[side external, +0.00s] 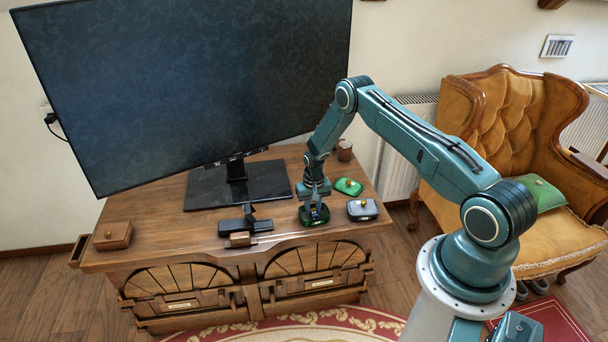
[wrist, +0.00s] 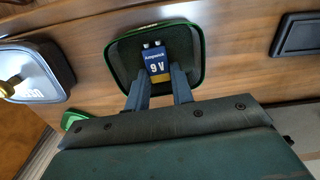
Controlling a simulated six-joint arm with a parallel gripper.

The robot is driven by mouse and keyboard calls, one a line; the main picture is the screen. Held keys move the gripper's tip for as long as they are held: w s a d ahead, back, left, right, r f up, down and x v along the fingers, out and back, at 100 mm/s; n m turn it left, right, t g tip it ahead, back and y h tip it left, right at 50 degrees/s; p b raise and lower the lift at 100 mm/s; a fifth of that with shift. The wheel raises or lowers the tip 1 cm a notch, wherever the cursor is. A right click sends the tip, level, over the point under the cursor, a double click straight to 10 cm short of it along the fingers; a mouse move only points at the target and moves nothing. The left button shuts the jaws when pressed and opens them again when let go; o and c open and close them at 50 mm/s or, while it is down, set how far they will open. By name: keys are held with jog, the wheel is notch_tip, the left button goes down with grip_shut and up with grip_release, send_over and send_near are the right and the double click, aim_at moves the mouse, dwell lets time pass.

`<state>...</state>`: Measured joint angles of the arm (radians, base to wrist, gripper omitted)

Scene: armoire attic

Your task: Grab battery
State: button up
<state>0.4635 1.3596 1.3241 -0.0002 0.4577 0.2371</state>
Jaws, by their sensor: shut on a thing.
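My gripper (wrist: 160,84) points down at the tray and is shut on the battery, with a finger on each side. In the side view my gripper (side external: 315,205) is low over the green-rimmed tray (side external: 304,219) near the front edge of the wooden cabinet. The battery is small there and partly hidden by the fingers. I cannot tell whether it touches the tray floor.
A grey-white box (side external: 362,210) with a gold knob stands just right of the tray. A green lid (side external: 342,188) lies behind it. Black items (side external: 236,225) lie to the left. A large monitor (side external: 190,85) leans over the cabinet top (side external: 160,215). A wooden box (side external: 112,235) is far left.

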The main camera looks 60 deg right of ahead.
aim_at(312, 210)
notch_tip(312, 210, up, 20)
dwell(0.7)
jog(key=shift+f, duration=0.15)
dwell(0.5)
